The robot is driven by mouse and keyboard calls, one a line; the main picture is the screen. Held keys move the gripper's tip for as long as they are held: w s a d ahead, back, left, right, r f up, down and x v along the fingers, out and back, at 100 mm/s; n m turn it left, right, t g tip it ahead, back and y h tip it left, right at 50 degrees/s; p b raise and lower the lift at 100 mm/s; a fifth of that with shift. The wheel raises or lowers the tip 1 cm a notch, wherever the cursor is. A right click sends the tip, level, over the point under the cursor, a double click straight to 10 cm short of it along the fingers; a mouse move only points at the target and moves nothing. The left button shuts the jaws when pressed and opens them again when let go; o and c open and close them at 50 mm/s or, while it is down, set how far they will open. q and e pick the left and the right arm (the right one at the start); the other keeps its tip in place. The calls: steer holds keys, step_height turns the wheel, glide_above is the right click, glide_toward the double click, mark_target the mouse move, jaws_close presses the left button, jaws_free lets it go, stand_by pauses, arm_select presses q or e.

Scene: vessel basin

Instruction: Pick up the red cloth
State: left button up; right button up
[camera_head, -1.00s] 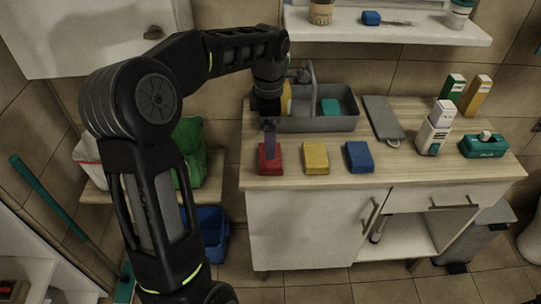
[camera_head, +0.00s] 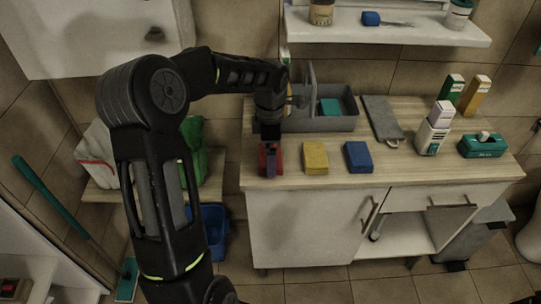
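The red cloth (camera_head: 279,158) is a small folded block at the left end of the wooden counter, left of a yellow one. My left gripper (camera_head: 270,160) points down at the red cloth from above and overlaps it in the picture. One finger shows in front of the cloth's middle; the other is hidden, so I cannot tell whether the fingers are open or touch the cloth. The cloth rests on the counter. My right gripper is not in view.
A yellow cloth (camera_head: 315,157) and a blue cloth (camera_head: 358,157) lie to the right.

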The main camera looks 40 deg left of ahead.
arm_select(q)
steer(key=shift+f, duration=0.25)
stand_by(0.4)
steer(key=c, duration=1.1)
step_height(320, 180, up, 10)
steer(key=shift+r+b, duration=0.1)
steer(key=shift+b, duration=0.45)
steer(key=shift+c, duration=0.2)
